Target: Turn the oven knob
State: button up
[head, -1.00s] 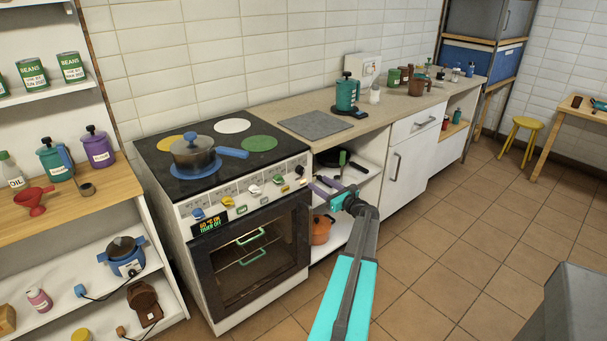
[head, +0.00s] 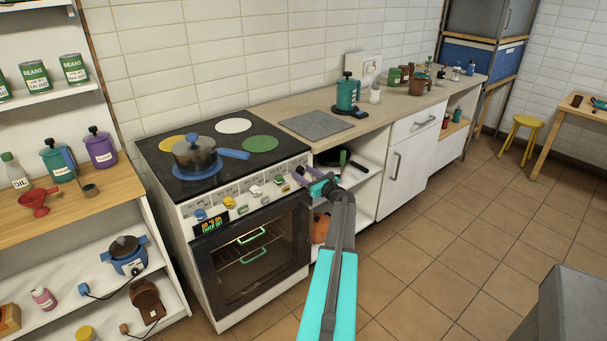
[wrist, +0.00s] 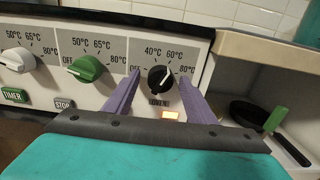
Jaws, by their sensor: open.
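The oven (head: 250,262) stands under the hob, with a row of coloured knobs along its front panel. In the wrist view a black knob (wrist: 158,84) with a pale pointer line sits below a 40, 60, 80 °C scale. Its pointer leans up and right, near the 60 °C mark. My gripper hides this knob in the head view.
A green knob (wrist: 88,69) and a white knob (wrist: 17,60) sit left of the black one. A lidded pot (head: 191,155) stands on the hob. Right of the oven, open shelves hold a pan (wrist: 250,113).

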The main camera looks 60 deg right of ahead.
jog(key=shift+w, duration=0.1)
jog(key=shift+c, duration=0.2)
jog(key=c, duration=1)
jog(key=shift+a+f, duration=0.1)
jog(key=shift+a, duration=0.05)
jog(key=shift+w+r+b, duration=0.1)
jog(key=shift+r+b, duration=0.1)
jog(key=shift+b, duration=0.15)
